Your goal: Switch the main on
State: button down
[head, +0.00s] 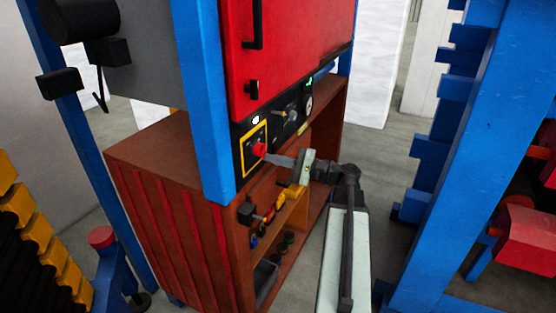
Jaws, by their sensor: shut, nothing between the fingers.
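A black control panel (275,118) sits on the blue frame below a red door. At its left end is a red knob (259,149) inside a yellow-bordered square, which looks like the main switch. Further right on the panel are a small grey lever or knob (291,115), a round dial (309,103) and a small green light (309,81). My gripper (268,157) is shut and empty, its tip at or very close to the red knob from the right. I cannot tell whether it touches the knob.
A brown wooden cabinet (165,185) with open shelves stands below the panel, holding small tools and a grey bin (266,280). A blue upright (203,95) stands just left of the panel. A blue notched rack (450,150) stands at right. Grey floor is clear behind.

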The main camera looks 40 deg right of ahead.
jog(key=w+d+f+b, duration=0.2)
jog(key=d+f+b, duration=0.1)
jog(key=r+v, duration=0.1)
jog(key=v, duration=0.9)
jog(key=shift+s+b, duration=0.3)
jog(key=shift+f, duration=0.1)
jog(key=shift+s, duration=0.1)
